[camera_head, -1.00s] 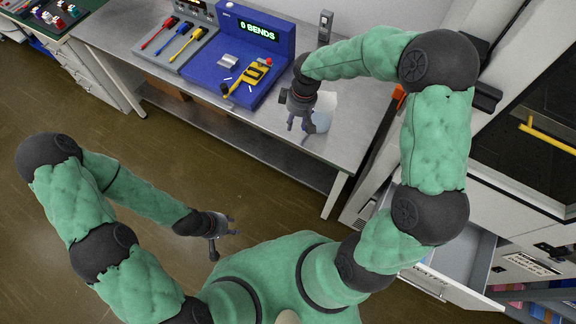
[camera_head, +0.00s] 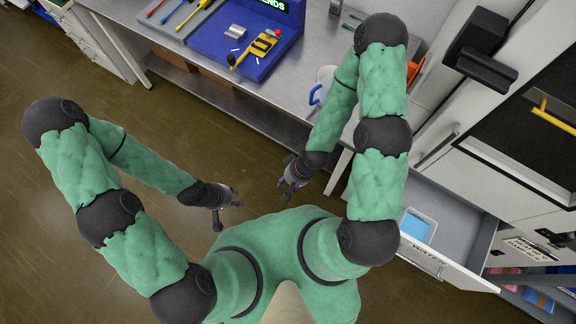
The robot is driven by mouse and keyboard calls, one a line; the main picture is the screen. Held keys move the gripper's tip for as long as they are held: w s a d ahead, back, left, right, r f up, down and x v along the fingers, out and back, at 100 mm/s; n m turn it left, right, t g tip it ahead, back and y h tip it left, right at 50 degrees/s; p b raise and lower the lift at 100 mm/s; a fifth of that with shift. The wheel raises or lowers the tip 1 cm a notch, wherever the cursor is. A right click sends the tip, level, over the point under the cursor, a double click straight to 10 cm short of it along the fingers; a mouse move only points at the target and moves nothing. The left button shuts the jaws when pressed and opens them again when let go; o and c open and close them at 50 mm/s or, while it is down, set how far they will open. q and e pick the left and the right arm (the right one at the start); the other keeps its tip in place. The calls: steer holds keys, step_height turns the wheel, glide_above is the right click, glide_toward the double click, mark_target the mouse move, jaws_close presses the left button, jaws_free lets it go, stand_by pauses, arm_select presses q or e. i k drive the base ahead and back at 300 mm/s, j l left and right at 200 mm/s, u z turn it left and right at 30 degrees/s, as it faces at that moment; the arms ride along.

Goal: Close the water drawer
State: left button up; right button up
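The water drawer (camera_head: 440,262) is pulled out of the white cabinet at the lower right. Its front carries a handle and a lettered label, and a blue and white item (camera_head: 417,225) lies inside near its left end. My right gripper (camera_head: 284,190) hangs over the floor left of the drawer, apart from it, with its fingers spread and nothing between them. My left gripper (camera_head: 228,212) is over the floor further left; its fingers look spread and empty. My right arm hides part of the drawer's left side.
A steel bench (camera_head: 285,84) runs along the back with a blue testing stand (camera_head: 240,38) and a white jug with a blue handle (camera_head: 322,84). A dark-windowed door with a yellow handle (camera_head: 553,115) is above the drawer. The floor between my grippers and the bench is clear.

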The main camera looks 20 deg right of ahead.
mark_target(443, 233)
steer(key=k+j, duration=0.15)
steer(key=k, duration=0.4)
steer(key=z, duration=2.65)
steer(key=k+z, duration=0.2)
